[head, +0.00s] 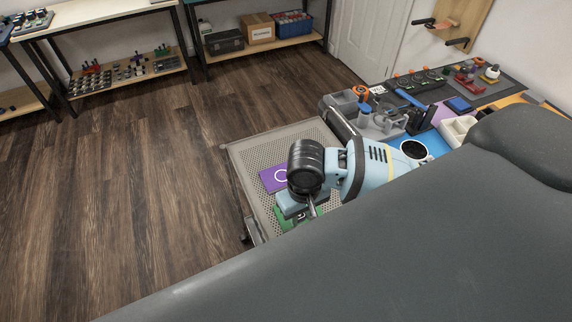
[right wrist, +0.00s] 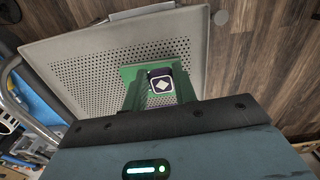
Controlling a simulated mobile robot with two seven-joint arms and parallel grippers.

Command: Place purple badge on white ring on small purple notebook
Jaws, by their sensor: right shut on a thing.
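The small purple notebook (head: 268,180) lies on the perforated tray top of a cart in the head view. Its white ring (head: 280,175) is partly covered by my right arm. My right gripper (head: 299,212) is over the tray, on the near side of the notebook. In the right wrist view the purple badge (right wrist: 161,83), with a white diamond, sits between the fingers of my right gripper (right wrist: 162,92), which is shut on it. My left gripper is not in view.
The grey perforated tray (head: 250,154) has a raised rim and free room around the notebook. A workbench with tools and holders (head: 385,118) stands to the right of it. Open wooden floor (head: 150,190) lies to the left.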

